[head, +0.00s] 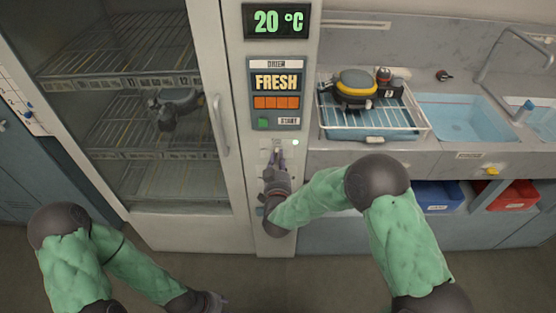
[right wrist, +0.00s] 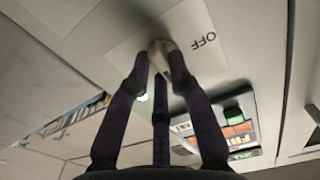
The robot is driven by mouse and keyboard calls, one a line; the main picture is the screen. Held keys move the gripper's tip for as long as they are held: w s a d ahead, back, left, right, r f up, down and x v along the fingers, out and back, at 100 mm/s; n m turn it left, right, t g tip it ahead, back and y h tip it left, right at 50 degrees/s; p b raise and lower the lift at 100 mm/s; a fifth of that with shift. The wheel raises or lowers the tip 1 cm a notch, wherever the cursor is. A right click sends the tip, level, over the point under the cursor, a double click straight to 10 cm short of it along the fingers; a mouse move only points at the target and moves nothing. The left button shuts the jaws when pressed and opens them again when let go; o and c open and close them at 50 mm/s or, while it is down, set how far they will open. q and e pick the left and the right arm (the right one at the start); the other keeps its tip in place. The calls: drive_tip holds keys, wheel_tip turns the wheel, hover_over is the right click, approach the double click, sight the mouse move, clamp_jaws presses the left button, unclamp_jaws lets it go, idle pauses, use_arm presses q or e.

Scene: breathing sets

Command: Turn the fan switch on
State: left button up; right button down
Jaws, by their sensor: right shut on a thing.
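My right gripper (head: 277,155) reaches up to the white column beside the glass-door cabinet, below the START button. In the right wrist view its fingertips (right wrist: 161,62) are closed around the small pale fan switch (right wrist: 158,46), which sits on a plate with an OFF label (right wrist: 203,40). The fingers hide most of the switch, so its position is unclear. In the head view the gripper covers it. My left gripper (head: 216,300) is low at the bottom edge, away from the column, and its fingers are too small to read.
A display (head: 279,21) reads 20 °C above a panel (head: 277,83) reading FRESH. A small light (head: 295,142) glows beside my right gripper. The cabinet door handle (head: 218,125) is close on the left. A wire rack (head: 372,118) and a sink (head: 463,117) are on the right.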

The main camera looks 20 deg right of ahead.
drive_tip(key=shift+f, duration=0.1)
drive_tip(key=c, duration=1.1)
unclamp_jaws()
drive_tip(key=shift+s, duration=0.1)
drive_tip(key=v, duration=1.2)
